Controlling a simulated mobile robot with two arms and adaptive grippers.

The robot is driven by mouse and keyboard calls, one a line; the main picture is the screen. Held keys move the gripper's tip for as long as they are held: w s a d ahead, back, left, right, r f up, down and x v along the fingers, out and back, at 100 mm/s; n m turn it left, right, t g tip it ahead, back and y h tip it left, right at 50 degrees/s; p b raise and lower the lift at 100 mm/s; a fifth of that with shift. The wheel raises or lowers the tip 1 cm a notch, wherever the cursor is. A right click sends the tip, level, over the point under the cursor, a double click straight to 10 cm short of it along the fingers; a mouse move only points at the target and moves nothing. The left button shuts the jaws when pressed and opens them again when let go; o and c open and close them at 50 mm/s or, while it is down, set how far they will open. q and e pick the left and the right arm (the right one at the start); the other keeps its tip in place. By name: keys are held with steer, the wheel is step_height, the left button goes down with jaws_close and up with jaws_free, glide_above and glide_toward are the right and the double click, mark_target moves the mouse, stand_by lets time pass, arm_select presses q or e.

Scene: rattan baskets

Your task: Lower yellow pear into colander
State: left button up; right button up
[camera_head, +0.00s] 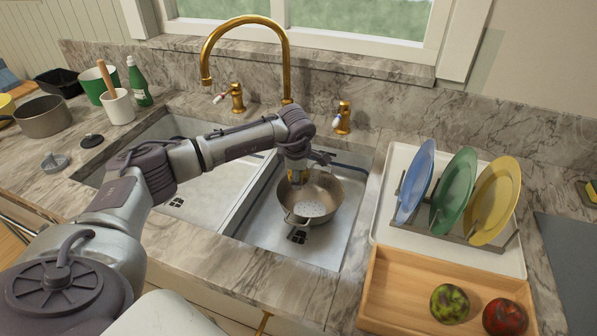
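The metal colander (322,207) sits upright in the right basin of the sink. My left arm reaches in from the left, and my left gripper (298,172) points down over the colander's back left part. A small yellow patch of the yellow pear (296,178) shows at the fingers, which appear shut on it. The wrist and fingers hide most of the pear. I cannot tell whether the pear touches the colander. My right gripper is not in view.
A gold faucet (246,22) arches behind the sink. A dish rack with blue (416,182), green and yellow plates stands to the right. A wooden tray (392,291) holds a green-red fruit (449,303) and a red fruit (505,317). A pot (43,118) stands far left.

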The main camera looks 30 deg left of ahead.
arm_select(q)
steer(key=shift+f+b, duration=1.15)
steer(key=shift+f, duration=0.5)
steer(key=shift+f+b, duration=1.35)
steer(key=shift+f, duration=0.35)
steer(key=shift+f, duration=0.25)
steer(key=shift+f+b, duration=1.65)
steer(key=shift+f, duration=0.2)
steer(key=o, duration=1.3)
steer(key=v, duration=1.2)
